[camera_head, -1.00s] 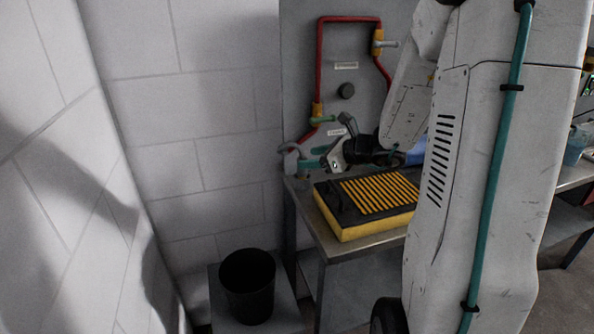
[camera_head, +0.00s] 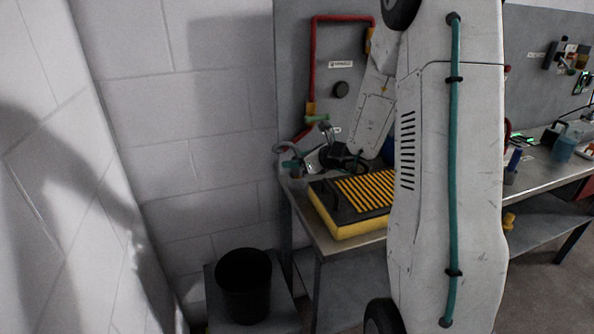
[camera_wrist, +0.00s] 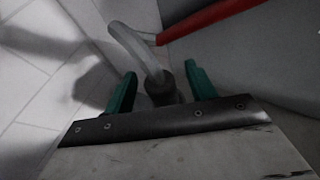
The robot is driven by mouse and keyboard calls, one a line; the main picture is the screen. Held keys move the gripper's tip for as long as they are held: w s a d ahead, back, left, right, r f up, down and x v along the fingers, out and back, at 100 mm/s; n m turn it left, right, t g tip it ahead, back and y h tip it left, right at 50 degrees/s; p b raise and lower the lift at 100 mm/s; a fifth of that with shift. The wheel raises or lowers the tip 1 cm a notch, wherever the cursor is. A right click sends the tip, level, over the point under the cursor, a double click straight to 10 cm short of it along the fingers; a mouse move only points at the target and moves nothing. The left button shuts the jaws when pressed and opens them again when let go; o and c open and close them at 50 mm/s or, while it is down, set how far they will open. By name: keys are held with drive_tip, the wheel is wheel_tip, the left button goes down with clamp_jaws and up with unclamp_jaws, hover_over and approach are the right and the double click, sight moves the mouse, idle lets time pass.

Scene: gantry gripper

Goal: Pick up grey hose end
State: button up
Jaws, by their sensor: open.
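The grey hose (camera_wrist: 138,47) curves down from the upper left in the wrist view, and its end sits between the two green fingers. My gripper (camera_wrist: 161,70) is open, with a finger on each side of the hose end and visible gaps. In the head view, my gripper (camera_head: 292,165) is small, at the back left of the bench, beside the grey curved hose (camera_head: 281,148). The hose end is hard to make out there, partly covered by the fingers.
A red pipe (camera_head: 315,60) runs up the grey panel just behind. A black and yellow ribbed box (camera_head: 345,228) sits on the bench (camera_head: 322,240) below my wrist. A black bin (camera_head: 244,285) stands at lower left. The white wall (camera_head: 225,160) is close on the left.

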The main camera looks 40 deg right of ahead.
drive_tip(key=c, duration=1.1)
drive_tip(key=shift+r, duration=0.1)
